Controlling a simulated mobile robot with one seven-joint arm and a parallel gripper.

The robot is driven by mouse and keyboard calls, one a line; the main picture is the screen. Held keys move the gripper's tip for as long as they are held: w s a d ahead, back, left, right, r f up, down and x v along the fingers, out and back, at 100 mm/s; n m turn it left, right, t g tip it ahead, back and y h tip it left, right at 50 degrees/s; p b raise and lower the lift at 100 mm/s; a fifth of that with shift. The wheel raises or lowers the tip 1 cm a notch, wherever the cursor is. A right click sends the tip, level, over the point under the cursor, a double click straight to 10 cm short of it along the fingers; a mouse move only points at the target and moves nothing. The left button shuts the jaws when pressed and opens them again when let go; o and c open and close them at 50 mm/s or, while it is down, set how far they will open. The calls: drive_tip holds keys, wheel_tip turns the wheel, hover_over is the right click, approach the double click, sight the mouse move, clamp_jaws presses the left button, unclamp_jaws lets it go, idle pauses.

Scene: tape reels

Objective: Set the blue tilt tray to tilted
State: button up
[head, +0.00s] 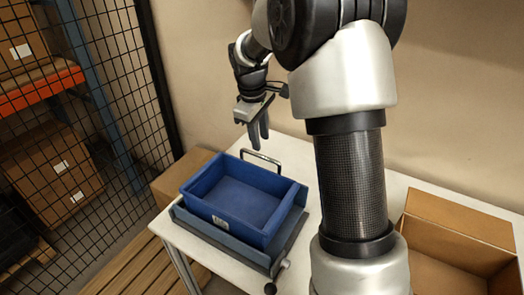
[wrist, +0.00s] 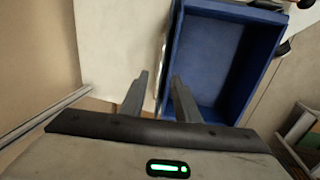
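The blue tilt tray (head: 240,202) sits empty on a dark blue-grey base (head: 222,238) on the white table, and looks about level with it. A metal bar handle (head: 262,158) rises at its far edge. My gripper (head: 258,132) hangs fingers-down above and just behind that handle. In the wrist view the two fingers (wrist: 160,76) are apart, with nothing clearly held between them. The tray (wrist: 215,55) fills the right of that view, its near wall close to the right finger. I cannot tell whether the fingers touch the handle.
An open cardboard box (head: 455,235) stands at the right of the table (head: 310,170). A black mesh fence (head: 95,110) and shelving with boxes are at the left. Bare tabletop lies behind the tray.

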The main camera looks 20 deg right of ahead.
sight(263, 156)
drive_tip(key=f, duration=0.4)
drive_tip(key=w+d+f, duration=0.1)
drive_tip(key=f, duration=0.1)
drive_tip(key=shift+f, duration=0.25)
clamp_jaws()
